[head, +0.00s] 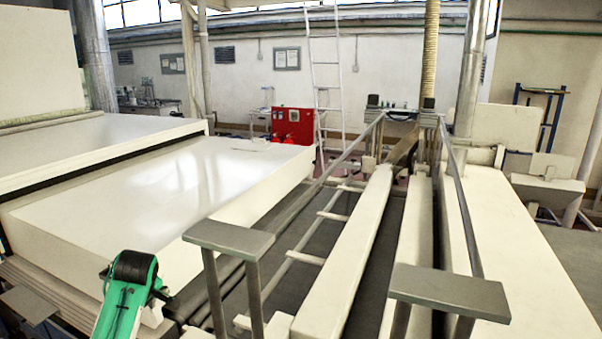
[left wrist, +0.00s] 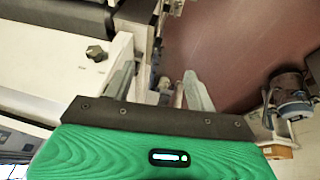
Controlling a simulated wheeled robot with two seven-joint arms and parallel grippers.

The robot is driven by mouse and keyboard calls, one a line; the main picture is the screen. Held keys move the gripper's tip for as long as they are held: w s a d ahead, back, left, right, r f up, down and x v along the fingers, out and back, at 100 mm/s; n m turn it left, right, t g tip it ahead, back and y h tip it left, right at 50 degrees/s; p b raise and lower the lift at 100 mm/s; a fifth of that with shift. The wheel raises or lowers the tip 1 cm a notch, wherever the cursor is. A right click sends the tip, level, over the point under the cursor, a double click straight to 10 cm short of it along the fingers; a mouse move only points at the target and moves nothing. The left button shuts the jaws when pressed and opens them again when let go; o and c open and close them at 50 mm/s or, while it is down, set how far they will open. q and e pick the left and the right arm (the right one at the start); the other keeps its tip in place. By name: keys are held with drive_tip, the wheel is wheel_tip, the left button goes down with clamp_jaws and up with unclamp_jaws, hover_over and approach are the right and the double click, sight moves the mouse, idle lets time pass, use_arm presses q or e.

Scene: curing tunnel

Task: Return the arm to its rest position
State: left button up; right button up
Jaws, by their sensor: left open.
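My left gripper (left wrist: 158,88) shows in the left wrist view, its two grey fingers spread apart with nothing held between them. Beyond the fingers are a pale machine edge and reddish-brown floor. In the head view a green and black part of my left arm rises at the lower left, in front of the white machine's near corner. The fingers cannot be made out there. My right arm and gripper are in neither view.
A broad white machine bed (head: 150,200) fills the left. Long pale beams (head: 345,260) and metal rails with flat grey tops (head: 230,238) stand at centre and right. A red cabinet (head: 293,125) and a ladder (head: 327,75) are far back. A blue-grey motor-like unit (left wrist: 290,95) sits right in the left wrist view.

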use_arm(q)
drive_tip(key=s+d+f+m+h+b, duration=0.1)
drive_tip(key=s+d+f+m, duration=0.15)
drive_tip(key=f, duration=1.45)
drive_tip(key=s+d+f+m+b, duration=0.1)
drive_tip(key=s+f+m+b, duration=0.2)
drive_tip(key=f, duration=1.4)
drive_tip(key=s+d+f+m+g, duration=0.1)
drive_tip(key=s+d+f+m, duration=0.1)
drive_tip(key=s+f, duration=0.65)
drive_tip(key=s+d+f+m, duration=0.1)
drive_tip(key=s+f+m, duration=0.35)
drive_tip(key=f, duration=0.75)
drive_tip(key=s+d+f+m+h+b, duration=0.1)
drive_tip(key=s+f, duration=0.5)
drive_tip(key=s, duration=0.7)
drive_tip(key=s+d+f+m+b, duration=0.1)
drive_tip(key=s+d+f, duration=0.2)
drive_tip(key=s, duration=1)
drive_tip(key=s+d+f+m+g+h+b, duration=0.1)
drive_tip(key=s+d+f+m, duration=0.1)
drive_tip(key=s+f, duration=0.7)
drive_tip(key=s, duration=0.4)
drive_tip(key=shift+d+h, duration=0.3)
drive_tip(key=shift+d, duration=0.1)
